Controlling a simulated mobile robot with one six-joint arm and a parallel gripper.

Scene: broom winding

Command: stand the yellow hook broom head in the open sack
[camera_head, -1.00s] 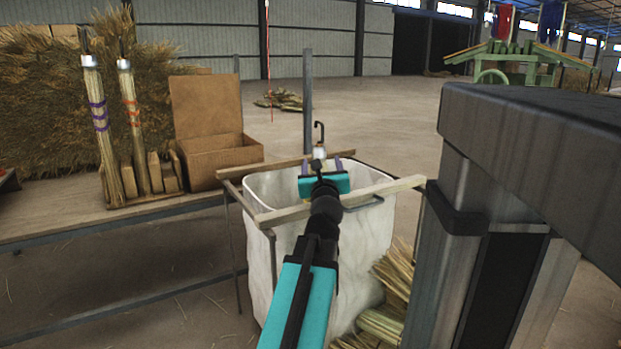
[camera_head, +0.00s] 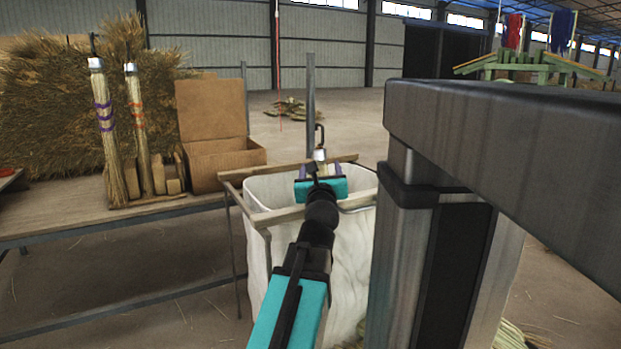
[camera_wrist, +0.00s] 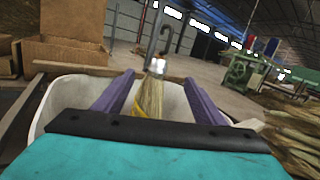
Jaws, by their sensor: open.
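The yellow hook broom head (camera_wrist: 150,98) stands upright, slightly tilted, within the open sack in the wrist view. It has a yellow binding, a silver ferrule and a dark hook; its lower bristles are hidden by my gripper. Its ferrule and hook (camera_head: 319,154) rise above the sack mouth in the head view. The white open sack (camera_head: 350,240) hangs in a wooden-railed frame. My gripper (camera_wrist: 160,84) is open over the sack, a purple finger on either side of the broom head, with a visible gap at each. It also shows in the head view (camera_head: 321,174).
Two broom heads, one purple-bound (camera_head: 104,120) and one orange-bound (camera_head: 136,115), stand in a wooden rack on the left table. An open cardboard box (camera_head: 225,160) sits beside them. A grey post (camera_head: 310,105) rises behind the sack. Straw bundles lie on the floor.

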